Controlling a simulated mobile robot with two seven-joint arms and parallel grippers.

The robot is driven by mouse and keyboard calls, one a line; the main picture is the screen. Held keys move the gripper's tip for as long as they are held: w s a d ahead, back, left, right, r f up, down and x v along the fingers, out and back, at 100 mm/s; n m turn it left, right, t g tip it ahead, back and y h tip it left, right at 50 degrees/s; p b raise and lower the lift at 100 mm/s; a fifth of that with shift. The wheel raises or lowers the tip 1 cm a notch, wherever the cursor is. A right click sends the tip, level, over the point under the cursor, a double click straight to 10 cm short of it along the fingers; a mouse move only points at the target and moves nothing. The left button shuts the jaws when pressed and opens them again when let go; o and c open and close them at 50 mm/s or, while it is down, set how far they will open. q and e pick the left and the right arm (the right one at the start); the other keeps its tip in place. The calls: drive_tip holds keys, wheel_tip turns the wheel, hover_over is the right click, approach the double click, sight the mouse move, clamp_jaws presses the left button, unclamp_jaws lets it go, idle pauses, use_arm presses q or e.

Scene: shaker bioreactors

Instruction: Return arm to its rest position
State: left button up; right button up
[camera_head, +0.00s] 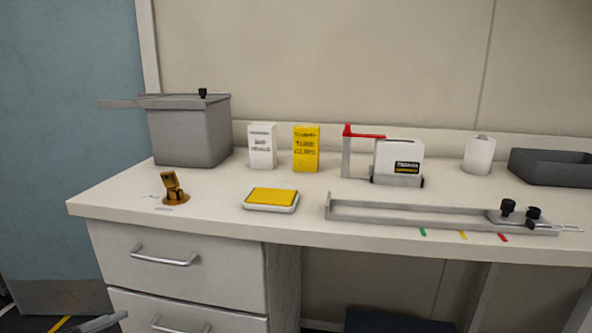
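A small piece of a grey, rounded part (98,324) shows at the bottom left edge of the head view, low in front of the drawers. It looks like the tip of my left arm or gripper, but too little shows to tell its fingers or whether it is open. It is well below the bench top and apart from everything on it. My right gripper is not in view.
The white bench (330,229) holds a grey lidded bin (190,134), an orange-brown stand (174,190), a yellow-topped pad (271,197), white and yellow boxes (306,149), a red-handled device (398,158), a metal rail (400,214) and a dark tray (553,168).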

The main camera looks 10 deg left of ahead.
use_arm(q)
drive_tip(key=s+d+f+n+y, duration=0.2)
drive_tip(key=s+f+n+y, duration=0.1)
drive_tip(key=f+n, duration=0.35)
drive_tip(key=s+d+f+n+y, duration=0.3)
drive_tip(key=f+n, duration=0.2)
drive_tip(key=f, duration=0.2)
drive_tip(key=s+d+f+n+g+y, duration=0.1)
drive_tip(key=s+d+f+n+g, duration=0.2)
drive_tip(key=s+d+f+n, duration=0.5)
wheel_tip(320, 180, up, 17)
drive_tip(key=m+p, duration=0.3)
drive_tip(key=p, duration=1.5)
drive_tip(key=shift+w, duration=0.45)
